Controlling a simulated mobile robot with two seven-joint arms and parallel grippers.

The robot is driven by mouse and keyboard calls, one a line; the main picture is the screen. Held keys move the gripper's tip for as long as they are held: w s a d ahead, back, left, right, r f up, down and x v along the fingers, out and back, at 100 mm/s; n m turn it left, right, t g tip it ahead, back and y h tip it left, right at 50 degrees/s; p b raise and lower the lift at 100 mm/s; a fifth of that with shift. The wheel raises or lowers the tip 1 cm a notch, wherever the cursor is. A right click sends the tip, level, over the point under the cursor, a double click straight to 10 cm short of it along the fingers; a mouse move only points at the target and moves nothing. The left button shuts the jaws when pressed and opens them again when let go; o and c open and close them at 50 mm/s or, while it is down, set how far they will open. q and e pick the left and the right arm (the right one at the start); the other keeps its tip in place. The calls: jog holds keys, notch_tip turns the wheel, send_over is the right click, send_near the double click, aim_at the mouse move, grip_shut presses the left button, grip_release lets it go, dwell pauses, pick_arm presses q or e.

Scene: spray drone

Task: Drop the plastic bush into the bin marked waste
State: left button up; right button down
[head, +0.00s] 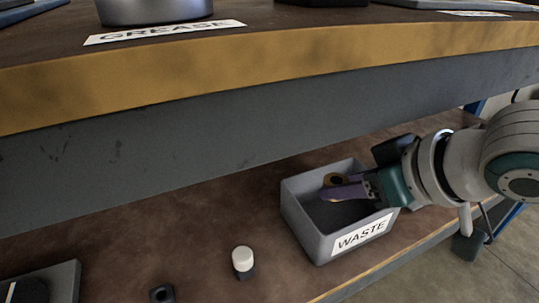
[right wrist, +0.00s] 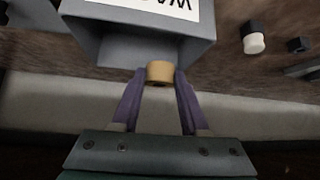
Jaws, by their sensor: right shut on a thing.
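The tan ring-shaped bush (head: 335,179) is held between the purple fingers of my right gripper (head: 350,190). In the right wrist view the bush (right wrist: 159,71) sits between the two fingertips (right wrist: 159,78), gripped on both sides. The grey open-topped bin (head: 301,215) stands on the lower shelf with a white label (head: 362,234) reading WASTE. In the head view the fingers and bush appear over the bin's opening; their exact height against the rim is hard to tell. The bin (right wrist: 105,47) also shows just beyond the bush in the right wrist view. My left gripper is not visible.
The upper bench (head: 270,75) overhangs the lower shelf (head: 190,240). A white-topped dark piece (head: 243,262) and a dark nut-like part (head: 162,294) lie left of the bin. A grey tray (head: 67,283) is at bottom left. A GREASE label (head: 165,33) lies on the upper bench.

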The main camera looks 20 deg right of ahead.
jog(key=shift+w+a, duration=0.2)
jog(key=shift+w, duration=0.8)
jog(key=f, duration=0.1)
jog(key=f+b, duration=0.2)
jog(key=shift+s+f, duration=0.15)
jog(key=shift+s, duration=0.1)
jog(key=shift+s+f+b, duration=0.1)
jog(key=shift+f+b, duration=0.3)
jog(key=shift+f, duration=0.1)
notch_tip(320, 180, down, 3)
jog(key=shift+r+b, duration=0.2)
jog(key=shift+b, duration=0.75)
jog(key=shift+f, duration=0.2)
jog(key=shift+r, duration=0.15)
jog(key=shift+d+f, duration=0.1)
jog(key=shift+f, duration=0.55)
jog(key=c, duration=0.8)
grip_release()
jog(key=shift+c, duration=0.2)
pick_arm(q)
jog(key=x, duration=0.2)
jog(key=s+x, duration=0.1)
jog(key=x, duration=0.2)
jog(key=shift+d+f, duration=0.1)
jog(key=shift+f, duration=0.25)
pick_arm(e)
jog(key=shift+o, duration=0.8)
jog(key=shift+d, duration=0.1)
